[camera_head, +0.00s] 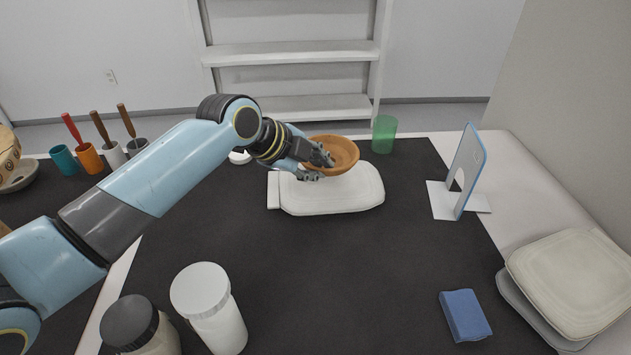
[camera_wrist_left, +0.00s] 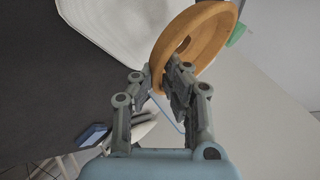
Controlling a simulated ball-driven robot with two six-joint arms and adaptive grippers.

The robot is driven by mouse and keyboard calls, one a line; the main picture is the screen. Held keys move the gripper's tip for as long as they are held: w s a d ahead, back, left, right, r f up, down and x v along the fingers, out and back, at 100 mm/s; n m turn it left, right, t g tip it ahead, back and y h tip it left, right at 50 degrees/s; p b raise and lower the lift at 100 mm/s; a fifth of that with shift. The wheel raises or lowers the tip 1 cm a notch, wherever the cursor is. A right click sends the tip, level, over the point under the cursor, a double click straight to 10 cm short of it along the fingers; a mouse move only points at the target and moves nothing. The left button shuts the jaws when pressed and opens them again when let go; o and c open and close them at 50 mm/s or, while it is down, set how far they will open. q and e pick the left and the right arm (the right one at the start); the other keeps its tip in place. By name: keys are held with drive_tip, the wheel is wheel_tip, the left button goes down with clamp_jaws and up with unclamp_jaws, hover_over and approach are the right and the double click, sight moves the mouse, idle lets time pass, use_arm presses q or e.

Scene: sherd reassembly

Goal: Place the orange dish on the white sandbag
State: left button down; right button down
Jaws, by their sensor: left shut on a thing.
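The orange dish (camera_head: 341,155) is a shallow round bowl held above the back part of the white sandbag (camera_head: 335,198), tilted a little. My left gripper (camera_head: 322,165) is shut on the dish's rim at its left side. In the left wrist view the dish (camera_wrist_left: 195,42) stands between the fingers (camera_wrist_left: 163,82), with the sandbag (camera_wrist_left: 125,22) behind it. Whether the dish touches the sandbag is hard to tell. The sandbag lies flat on the dark mat (camera_head: 300,260). My right gripper is not in view.
A green cup (camera_head: 384,134) stands just right of the dish. A blue-edged stand (camera_head: 468,170) is farther right. A blue sponge (camera_head: 465,315), white jar (camera_head: 209,308) and dark-lidded jar (camera_head: 138,326) are near the front. Pale bags (camera_head: 575,280) lie at right. The mat's middle is clear.

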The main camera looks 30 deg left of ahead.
use_arm(q)
drive_tip(key=shift+a+f, duration=0.2)
drive_tip(key=shift+f, duration=1.9)
drive_tip(key=c, duration=1.9)
unclamp_jaws()
drive_tip(key=shift+f, duration=0.2)
drive_tip(key=o, duration=0.4)
drive_tip(key=shift+o, duration=0.2)
